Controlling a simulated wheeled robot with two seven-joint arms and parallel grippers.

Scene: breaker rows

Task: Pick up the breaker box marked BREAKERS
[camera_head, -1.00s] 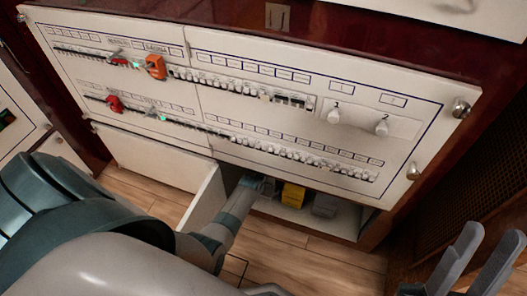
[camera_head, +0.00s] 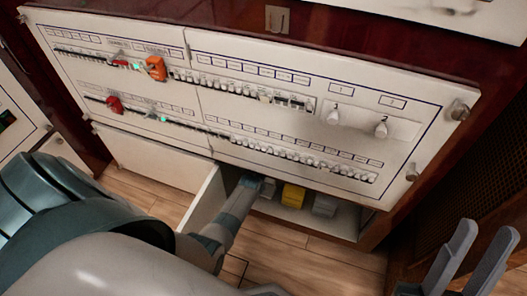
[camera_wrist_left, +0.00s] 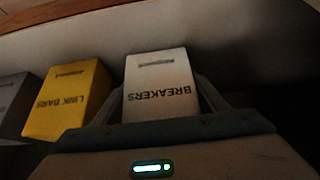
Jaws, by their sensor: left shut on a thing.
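The breaker box (camera_wrist_left: 158,90) is pale, with the word BREAKERS upside down on its face in the left wrist view. My left gripper (camera_wrist_left: 160,106) has one finger on each side of it and is shut on it. In the head view my left arm reaches into the open low compartment, and its gripper (camera_head: 250,184) largely hides this box. The box's underside is hidden, so I cannot tell if it touches the shelf. My right gripper (camera_head: 488,236) is open and empty at the lower right.
A yellow LINK BARS box (camera_wrist_left: 66,102) stands beside the breaker box, with a dark grey box (camera_wrist_left: 18,100) beyond it. The open white door (camera_head: 203,205) is close to my left forearm. The switch panel (camera_head: 235,125) overhangs the compartment. Wooden floor (camera_head: 300,262) lies clear in front.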

